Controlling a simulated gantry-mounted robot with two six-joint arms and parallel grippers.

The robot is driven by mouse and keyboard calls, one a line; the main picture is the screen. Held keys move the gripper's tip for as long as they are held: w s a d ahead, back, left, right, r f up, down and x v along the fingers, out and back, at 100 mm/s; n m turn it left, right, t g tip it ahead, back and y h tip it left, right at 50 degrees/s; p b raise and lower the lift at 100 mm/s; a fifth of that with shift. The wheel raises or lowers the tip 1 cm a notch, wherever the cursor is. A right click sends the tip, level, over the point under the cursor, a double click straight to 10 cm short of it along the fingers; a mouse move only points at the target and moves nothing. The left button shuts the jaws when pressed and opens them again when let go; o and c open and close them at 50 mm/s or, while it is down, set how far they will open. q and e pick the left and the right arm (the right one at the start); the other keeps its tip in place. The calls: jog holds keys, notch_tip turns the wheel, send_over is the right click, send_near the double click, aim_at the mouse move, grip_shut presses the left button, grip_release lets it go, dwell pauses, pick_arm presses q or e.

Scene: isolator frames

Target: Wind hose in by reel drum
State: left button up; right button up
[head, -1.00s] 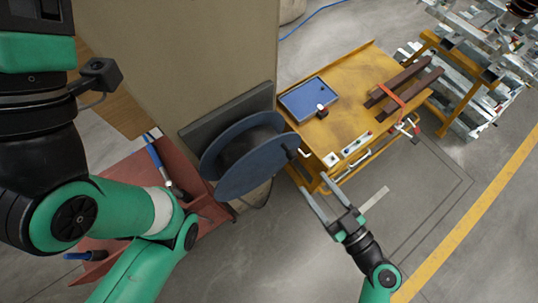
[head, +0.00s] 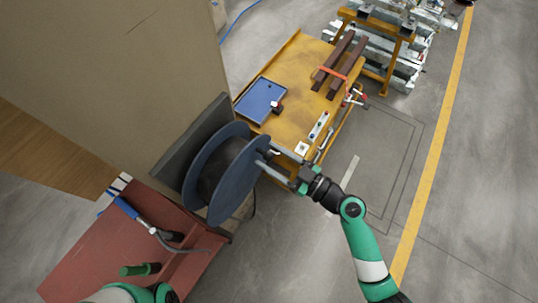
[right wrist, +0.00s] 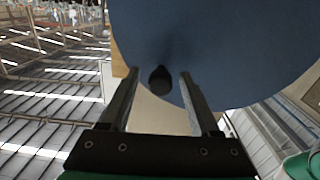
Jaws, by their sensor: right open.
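The reel drum (head: 233,187) has two blue flanges with dark hose (head: 215,172) wound between them, and is mounted on a dark plate on the beige wall. In the right wrist view, its blue outer flange (right wrist: 225,45) fills the top, with a black crank knob (right wrist: 160,80) standing out near its lower edge. My right gripper (head: 268,162) is open at the reel's right side. In the right wrist view, its two fingers (right wrist: 157,88) lie on either side of the knob, with gaps showing.
A red surface (head: 85,240) at lower left bears a blue-handled tool (head: 126,207). A yellow cart (head: 290,75) holds a blue tray (head: 260,100) and brown bars (head: 335,65). Grey floor (head: 470,200) is free at right.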

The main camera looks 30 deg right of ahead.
grip_shut()
dwell(1.3)
